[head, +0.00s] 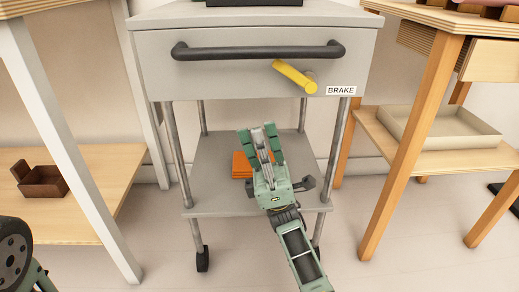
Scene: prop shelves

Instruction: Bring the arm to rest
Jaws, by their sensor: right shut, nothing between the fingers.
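My right gripper (259,134) is shut and empty. Its arm comes in from the lower right, and the fingers point away from me, in front of the grey cart (215,165). In the picture the fingers overlap the cart's lower shelf, below the drawer. I cannot tell how far they are from the cart. My left gripper is out of view; only a dark round part of my own body shows at the lower left edge.
The cart has a black handle (258,51), a yellow brake lever (294,76) and a BRAKE label (341,90). Orange items (241,165) lie on its lower shelf, partly hidden. A brown box (40,181) sits at left, a beige tray (438,128) at right.

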